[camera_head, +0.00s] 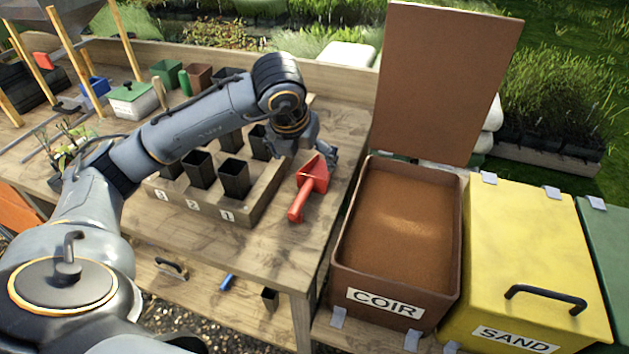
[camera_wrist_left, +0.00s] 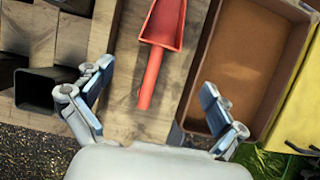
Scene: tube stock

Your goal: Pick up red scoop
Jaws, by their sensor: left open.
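The red scoop (camera_head: 310,186) lies on the wooden bench, right of the block of black pots, with its handle toward the bench's front edge. In the left wrist view the scoop (camera_wrist_left: 163,28) is centred, its handle pointing down between my fingers. My left gripper (camera_head: 307,150) reaches over the bench above the scoop in the head view. In the left wrist view my left gripper (camera_wrist_left: 152,97) is open, with a finger on each side of the handle, apart from it. My right gripper is in neither view.
The open brown COIR bin (camera_head: 345,262) stands right of the bench, its lid (camera_head: 445,80) upright behind it. A closed yellow SAND bin (camera_head: 530,255) stands beside it. The wooden block (camera_head: 215,207) with several black pots is left of the scoop. Bare bench lies around the scoop.

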